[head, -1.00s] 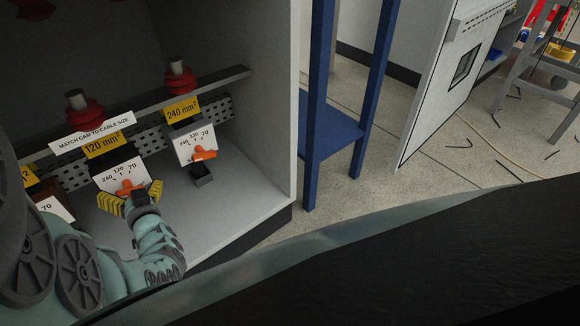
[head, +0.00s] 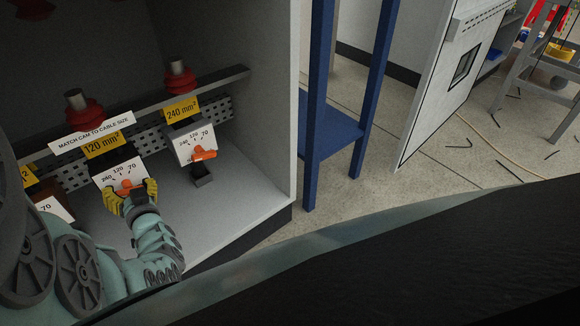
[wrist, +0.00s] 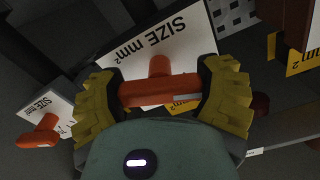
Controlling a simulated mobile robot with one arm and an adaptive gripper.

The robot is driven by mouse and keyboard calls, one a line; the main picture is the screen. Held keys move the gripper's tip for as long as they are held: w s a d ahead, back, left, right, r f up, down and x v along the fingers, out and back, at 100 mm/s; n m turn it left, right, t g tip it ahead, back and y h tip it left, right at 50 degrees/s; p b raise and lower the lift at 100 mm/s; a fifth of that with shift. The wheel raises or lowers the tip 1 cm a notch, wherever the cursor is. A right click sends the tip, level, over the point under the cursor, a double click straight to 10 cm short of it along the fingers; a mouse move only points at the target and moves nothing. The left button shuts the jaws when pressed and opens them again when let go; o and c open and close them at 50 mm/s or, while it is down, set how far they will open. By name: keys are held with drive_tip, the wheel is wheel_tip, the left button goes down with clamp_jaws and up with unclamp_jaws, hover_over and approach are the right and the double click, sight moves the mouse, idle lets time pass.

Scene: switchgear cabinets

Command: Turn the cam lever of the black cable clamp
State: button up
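The clamp under the yellow "120 mm²" label (head: 102,146) has a white dial face (head: 108,179) marked 240, 120 and 70, and an orange cam lever (head: 126,188). In the wrist view its dark body (wrist: 115,45) shows behind the dial. My gripper (head: 130,194) is at this lever, its yellow ribbed fingers on either side. In the wrist view the orange lever (wrist: 160,90) lies crosswise between the fingertips (wrist: 160,93), which appear to press on both its ends. The fingers hide the lower part of the dial in the head view.
To the right is the "240 mm²" clamp (head: 194,145) with its own orange lever (head: 204,154). To the left is a brown clamp (head: 50,195), partly hidden by my arm. The cabinet side wall (head: 272,100) bounds the right. The cabinet floor (head: 235,195) is clear.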

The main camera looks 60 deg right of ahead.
drive_tip(key=shift+n, duration=0.6)
drive_tip(key=o, duration=1.1)
drive_tip(key=shift+s, duration=0.15)
drive_tip(key=v, duration=1.2)
